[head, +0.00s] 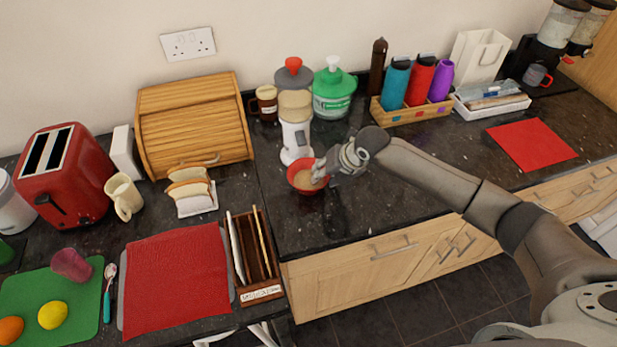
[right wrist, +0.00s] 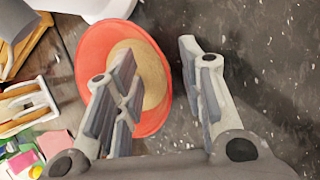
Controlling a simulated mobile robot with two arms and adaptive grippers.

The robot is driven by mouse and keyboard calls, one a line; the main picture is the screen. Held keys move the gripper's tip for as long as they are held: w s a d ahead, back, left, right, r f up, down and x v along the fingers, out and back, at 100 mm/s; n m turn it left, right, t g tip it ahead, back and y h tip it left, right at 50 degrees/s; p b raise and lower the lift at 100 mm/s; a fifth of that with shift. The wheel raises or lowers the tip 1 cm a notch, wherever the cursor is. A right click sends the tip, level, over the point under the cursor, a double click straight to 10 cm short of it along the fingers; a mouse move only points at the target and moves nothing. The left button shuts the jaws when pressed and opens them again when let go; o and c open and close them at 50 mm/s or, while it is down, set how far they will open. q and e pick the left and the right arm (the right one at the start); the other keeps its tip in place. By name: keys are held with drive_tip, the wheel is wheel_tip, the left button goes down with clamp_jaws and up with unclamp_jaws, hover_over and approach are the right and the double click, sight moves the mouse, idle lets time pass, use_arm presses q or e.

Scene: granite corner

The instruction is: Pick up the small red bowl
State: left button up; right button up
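The small red bowl (head: 304,187) stands on the dark granite counter in front of a white and beige appliance. Its inside looks beige at the bottom. In the right wrist view the bowl (right wrist: 92,42) fills the upper left. My right gripper (head: 322,172) is at the bowl's right side. In the wrist view its two fingers (right wrist: 157,55) are spread, one over the bowl's inside and one beyond its right rim, with the rim between them. I cannot tell whether either finger touches it. My left gripper is not in view.
The appliance (head: 295,130) stands close behind the bowl. A wooden bread box (head: 193,120), bread slices (head: 190,188) and a dark wooden rack (head: 255,250) are to the left. A bottle caddy (head: 412,115) is behind right. Counter right of the bowl is clear.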

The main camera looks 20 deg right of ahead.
drive_tip(key=shift+c, duration=0.3)
clamp_jaws()
drive_tip(key=shift+r, duration=0.15)
drive_tip(key=shift+r+b, duration=0.5)
drive_tip(key=shift+b, duration=0.15)
drive_tip(key=s+r+b, duration=0.4)
drive_tip(key=s+r, duration=0.7)
drive_tip(key=s, duration=0.3)
drive_tip(key=shift+r+b, duration=0.35)
